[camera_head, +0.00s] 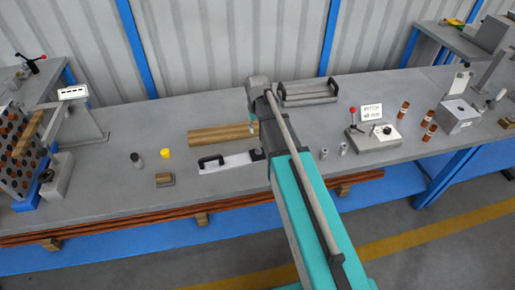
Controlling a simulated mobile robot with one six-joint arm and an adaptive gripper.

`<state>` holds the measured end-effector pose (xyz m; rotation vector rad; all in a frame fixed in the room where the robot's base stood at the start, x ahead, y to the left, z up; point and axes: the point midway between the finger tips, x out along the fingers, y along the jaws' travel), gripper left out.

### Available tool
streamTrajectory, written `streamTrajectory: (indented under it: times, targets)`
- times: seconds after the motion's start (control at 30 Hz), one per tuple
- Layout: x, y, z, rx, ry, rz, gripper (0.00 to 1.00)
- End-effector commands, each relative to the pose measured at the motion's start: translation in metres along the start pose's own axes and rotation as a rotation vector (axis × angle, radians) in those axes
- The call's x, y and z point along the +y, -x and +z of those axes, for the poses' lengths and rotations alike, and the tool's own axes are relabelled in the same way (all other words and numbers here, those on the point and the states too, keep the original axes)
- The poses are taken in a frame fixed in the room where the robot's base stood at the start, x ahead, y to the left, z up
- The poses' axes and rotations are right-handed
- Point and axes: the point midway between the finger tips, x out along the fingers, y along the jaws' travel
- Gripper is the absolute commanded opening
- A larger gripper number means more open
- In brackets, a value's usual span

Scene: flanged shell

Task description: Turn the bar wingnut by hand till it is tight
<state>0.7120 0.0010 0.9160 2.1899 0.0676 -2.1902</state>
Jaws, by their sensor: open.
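The flanged shell (22,165) seems to be the block at the far left of the bench, with rows of orange-brown round ends on its face. A tan bar (28,133) lies slantwise across it. A small dark knob (47,175) is at its lower right. I cannot tell which part is the bar wingnut; it is too small or hidden at this range. My gripper (253,122) is over the middle of the bench, far right of the shell. It is open, partly hidden by my arm, and nothing shows held in it.
A wooden block (220,134) and a black-handled white tool (229,162) lie near my gripper. A grey frame (307,92) and a red-knobbed lever box (373,135) are right. The left-middle bench is mostly clear.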

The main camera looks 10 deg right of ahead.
Motion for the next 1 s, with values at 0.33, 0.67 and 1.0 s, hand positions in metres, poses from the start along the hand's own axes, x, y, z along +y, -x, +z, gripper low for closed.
streamTrajectory:
  times: [0.33, 0.67, 1.0]
  targets:
    - [0.001, -0.03, 0.0, 0.0, -0.001, 0.0, 0.44]
    - [0.001, -0.055, 0.0, 0.0, -0.001, 0.0, 0.44]
    - [0.001, -0.08, 0.0, 0.0, -0.002, 0.0, 0.44]
